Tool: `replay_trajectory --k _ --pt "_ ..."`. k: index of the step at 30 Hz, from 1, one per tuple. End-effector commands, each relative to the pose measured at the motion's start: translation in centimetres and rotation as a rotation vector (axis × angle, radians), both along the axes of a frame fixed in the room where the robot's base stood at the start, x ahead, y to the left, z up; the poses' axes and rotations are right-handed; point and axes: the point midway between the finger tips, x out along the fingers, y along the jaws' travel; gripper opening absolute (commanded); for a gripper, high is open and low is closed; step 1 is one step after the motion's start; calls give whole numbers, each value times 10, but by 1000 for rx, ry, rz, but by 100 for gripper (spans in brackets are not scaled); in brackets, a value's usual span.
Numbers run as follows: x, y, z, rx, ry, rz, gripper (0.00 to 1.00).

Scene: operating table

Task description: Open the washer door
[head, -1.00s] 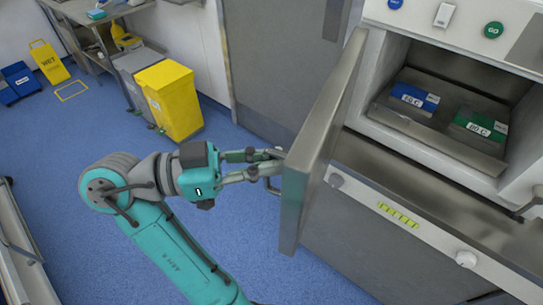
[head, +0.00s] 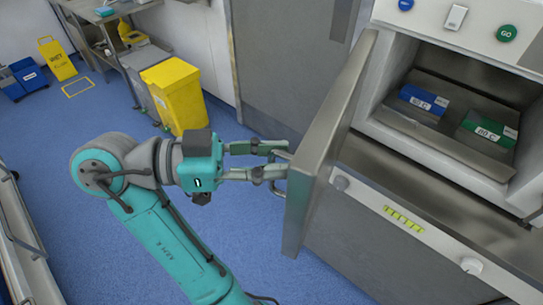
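The washer door (head: 318,160) stands swung open to the left of the washer (head: 400,225), seen nearly edge-on. Its handle (head: 280,186) shows as a small metal loop on the far side of the door. My gripper (head: 284,160) is at that far side, close to the handle, with its two fingers spread apart. The fingertips are partly hidden at the door's edge, and I cannot tell whether they touch it. The washer chamber (head: 398,118) is exposed.
Inside the chamber lie a blue labelled pack (head: 424,100) and a green labelled pack (head: 489,130). Green (head: 507,33) and blue buttons sit above. A yellow bin (head: 175,95) stands behind my arm.

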Motion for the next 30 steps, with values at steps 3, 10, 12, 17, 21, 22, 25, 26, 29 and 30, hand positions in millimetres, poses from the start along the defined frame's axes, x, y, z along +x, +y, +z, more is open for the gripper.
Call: replay_trajectory --k 3,10,12,17,21,22,25,26,29,30 --pt "6 -2 57 -85 -37 32 37" --pt "6 -3 83 -85 -34 31 37" --pt "6 -3 86 -86 -33 30 37" --pt "6 -3 88 -86 -32 30 37" --pt "-5 -2 7 3 72 -12 37" --pt "-5 -2 6 2 71 -12 37" --pt "-4 -3 6 4 72 -12 37" --pt "-4 -4 6 4 72 -12 37" --pt "-2 -7 6 4 70 -11 37" --pt "-1 -9 6 4 70 -10 37"
